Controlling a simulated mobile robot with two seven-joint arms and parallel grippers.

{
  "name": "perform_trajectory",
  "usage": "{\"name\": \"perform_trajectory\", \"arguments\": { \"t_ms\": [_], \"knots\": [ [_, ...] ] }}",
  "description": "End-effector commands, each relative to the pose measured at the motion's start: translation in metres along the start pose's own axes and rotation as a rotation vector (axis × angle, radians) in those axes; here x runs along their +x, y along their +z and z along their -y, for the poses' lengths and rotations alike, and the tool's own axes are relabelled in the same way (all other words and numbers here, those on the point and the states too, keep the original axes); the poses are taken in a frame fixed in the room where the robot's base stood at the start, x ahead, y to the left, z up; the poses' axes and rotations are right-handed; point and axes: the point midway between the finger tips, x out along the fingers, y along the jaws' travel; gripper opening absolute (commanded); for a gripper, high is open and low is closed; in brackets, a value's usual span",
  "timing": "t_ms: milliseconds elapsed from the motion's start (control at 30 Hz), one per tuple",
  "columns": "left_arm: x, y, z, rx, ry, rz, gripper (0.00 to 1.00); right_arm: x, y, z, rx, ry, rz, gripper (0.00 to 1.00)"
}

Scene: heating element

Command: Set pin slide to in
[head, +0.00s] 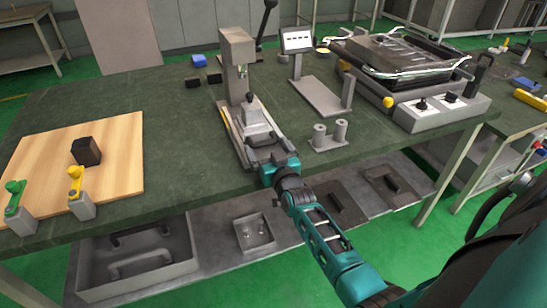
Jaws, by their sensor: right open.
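A grey press-like fixture (238,62) stands near the middle of the green table, with a long narrow base reaching toward the front edge. A grey slide block (257,117) with a small upright knob sits on this base, in front of the column. I take it to be the pin slide; how far in it sits is hard to tell. My right gripper (266,153) is open at the front end of the base, close to the slide block; contact cannot be made out, and the fingers are small and partly hidden. My left gripper is not in view.
A wooden board (115,140) with a black block (86,151) and green and yellow levers lies at left. Two grey cylinders (330,134) stand right of the fixture. A display stand (297,42) and a large tray machine (400,60) stand behind right. A lower shelf (210,245) holds grey trays.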

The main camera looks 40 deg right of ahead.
Motion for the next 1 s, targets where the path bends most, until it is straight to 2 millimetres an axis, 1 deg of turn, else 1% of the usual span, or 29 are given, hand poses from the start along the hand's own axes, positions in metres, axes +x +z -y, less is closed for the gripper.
{"name": "perform_trajectory", "arguments": {
  "t_ms": [167, 400, 600, 700, 800, 1000],
  "knots": [
    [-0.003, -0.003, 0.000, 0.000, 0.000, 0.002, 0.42, -0.023, 0.000, 0.000, 0.001, 0.001, 0.003, 1.00],
    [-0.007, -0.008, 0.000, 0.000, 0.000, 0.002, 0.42, -0.073, 0.000, 0.000, 0.000, 0.001, 0.002, 1.00],
    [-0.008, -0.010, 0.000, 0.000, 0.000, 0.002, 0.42, -0.107, 0.000, 0.000, -0.001, 0.000, 0.003, 1.00],
    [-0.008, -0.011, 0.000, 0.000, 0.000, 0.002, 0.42, -0.118, 0.000, 0.000, -0.001, 0.000, 0.000, 1.00],
    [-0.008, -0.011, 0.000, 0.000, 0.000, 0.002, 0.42, -0.124, 0.000, 0.000, -0.001, 0.000, 0.001, 1.00],
    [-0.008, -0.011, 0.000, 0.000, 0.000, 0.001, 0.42, -0.126, 0.000, 0.000, 0.000, 0.000, 0.000, 1.00]
  ]
}}
